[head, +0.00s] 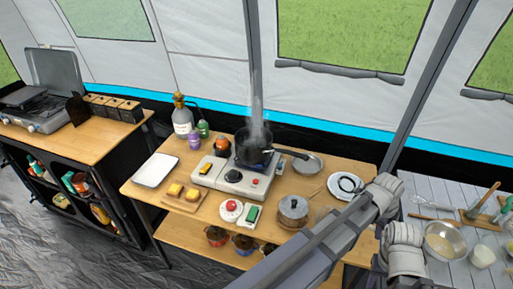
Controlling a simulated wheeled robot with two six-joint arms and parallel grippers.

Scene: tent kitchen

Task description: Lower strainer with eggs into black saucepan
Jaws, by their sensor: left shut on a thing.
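A black saucepan (254,146) stands on the lit camp stove (236,178), with steam rising from it and its handle pointing right. My left arm reaches from the bottom middle to the right and bends down beside the grey table. My left gripper (405,262) is at the lower right, well away from the saucepan. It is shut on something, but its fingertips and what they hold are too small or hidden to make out. I cannot clearly pick out the strainer or the eggs. My right gripper is not in view.
A metal bowl (446,241) with pale contents stands on the grey table (420,200). Bottles and a white tray (156,170) are at left.

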